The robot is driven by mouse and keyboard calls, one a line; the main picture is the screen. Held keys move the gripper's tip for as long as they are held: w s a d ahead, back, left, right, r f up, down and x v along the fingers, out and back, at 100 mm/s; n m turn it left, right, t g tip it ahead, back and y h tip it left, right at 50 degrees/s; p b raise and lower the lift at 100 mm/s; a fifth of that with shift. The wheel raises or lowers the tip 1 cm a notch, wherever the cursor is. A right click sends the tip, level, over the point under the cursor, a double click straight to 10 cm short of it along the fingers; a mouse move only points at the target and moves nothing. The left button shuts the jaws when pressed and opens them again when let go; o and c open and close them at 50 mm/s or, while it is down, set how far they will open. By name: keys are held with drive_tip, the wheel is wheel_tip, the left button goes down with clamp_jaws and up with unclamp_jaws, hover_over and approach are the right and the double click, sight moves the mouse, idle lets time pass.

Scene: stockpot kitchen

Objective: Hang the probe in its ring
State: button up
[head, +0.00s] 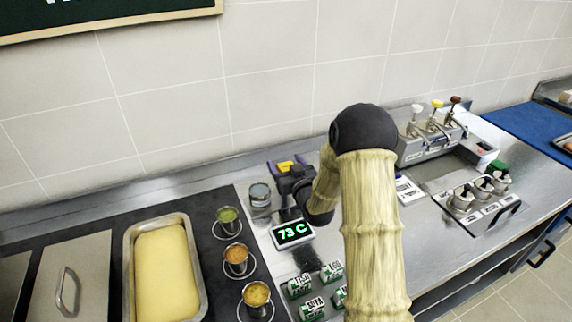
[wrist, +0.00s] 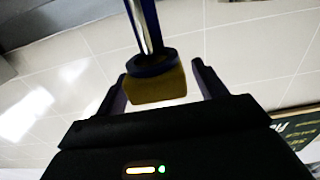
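The probe (wrist: 158,88) shows in the wrist view as a yellow block-shaped handle with a dark blue collar and a metal rod running off the top edge. The rod's tip is hidden, and I cannot make out the ring.
A display (head: 292,233) reads 73 C. A grey canister (head: 260,196) stands close to the gripper's left. Several sauce cups (head: 236,259), a pan of yellow food (head: 166,272) and small labelled boxes (head: 300,285) stand in front. A pump dispenser (head: 424,148) is at the right.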

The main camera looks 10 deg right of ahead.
drive_tip(key=s+d+b, duration=0.2)
drive_tip(key=s, duration=0.9)
drive_tip(key=shift+s+d, duration=0.15)
drive_tip(key=shift+s, duration=0.25)
drive_tip(key=s+a+r+m+g+h+p, duration=0.1)
drive_tip(key=s+r+g+p, duration=0.2)
drive_tip(key=s, duration=0.7)
drive_tip(key=s+a+r+m+g+h+p, duration=0.1)
drive_tip(key=s+r+g+h+p, duration=0.1)
drive_tip(key=s+r+g+p, duration=0.2)
drive_tip(key=s+g+p, duration=0.3)
drive_tip(key=s+g, duration=0.3)
drive_tip(key=g, duration=0.2)
drive_tip(key=shift+s, duration=0.15)
